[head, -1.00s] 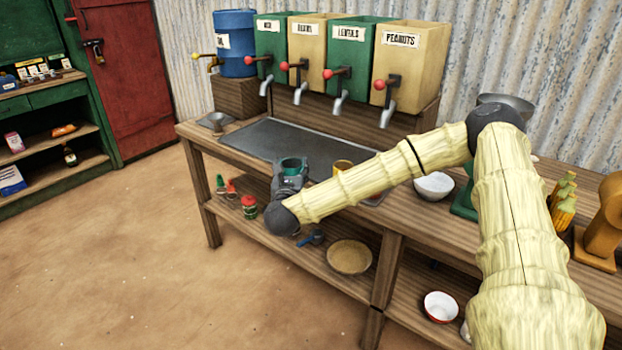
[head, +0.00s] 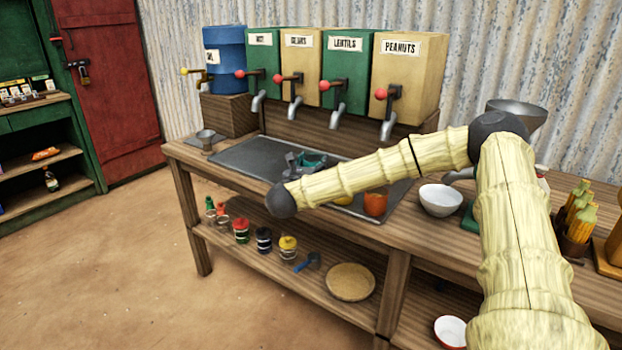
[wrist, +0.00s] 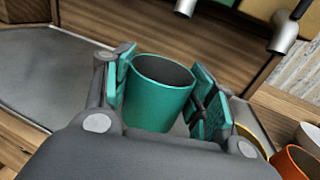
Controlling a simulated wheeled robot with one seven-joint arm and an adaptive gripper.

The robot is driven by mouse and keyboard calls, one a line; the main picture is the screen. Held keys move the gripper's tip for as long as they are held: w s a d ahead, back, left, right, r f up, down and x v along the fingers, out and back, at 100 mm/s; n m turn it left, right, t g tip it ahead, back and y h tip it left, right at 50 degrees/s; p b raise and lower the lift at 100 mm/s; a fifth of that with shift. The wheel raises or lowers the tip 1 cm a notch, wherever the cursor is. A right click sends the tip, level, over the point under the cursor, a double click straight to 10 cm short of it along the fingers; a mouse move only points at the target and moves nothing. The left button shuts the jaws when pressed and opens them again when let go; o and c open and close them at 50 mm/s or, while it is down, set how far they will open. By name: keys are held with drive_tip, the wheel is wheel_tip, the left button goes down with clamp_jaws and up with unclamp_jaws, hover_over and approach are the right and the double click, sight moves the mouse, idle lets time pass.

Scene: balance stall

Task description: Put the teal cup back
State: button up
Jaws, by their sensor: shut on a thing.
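The teal cup (wrist: 158,95) stands upright between the two fingers of my gripper (wrist: 163,98) in the wrist view, and the fingers are shut on it. In the head view my gripper (head: 303,165) is over the dark metal tray (head: 240,155) on the counter, below the dispenser taps. The teal cup (head: 312,158) shows there only in part behind the gripper. I cannot tell whether its base touches the tray.
An orange cup (head: 375,203) and a yellow cup (head: 343,198) stand close to the right of the gripper. A white bowl (head: 440,200) is farther right. The dispensers (head: 345,75) stand behind. The tray's left part is clear.

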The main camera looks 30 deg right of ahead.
drive_tip(key=shift+a+f, duration=0.1)
drive_tip(key=shift+f, duration=2.1)
drive_tip(key=shift+f, duration=0.15)
drive_tip(key=o, duration=1.1)
drive_tip(key=shift+r, duration=0.2)
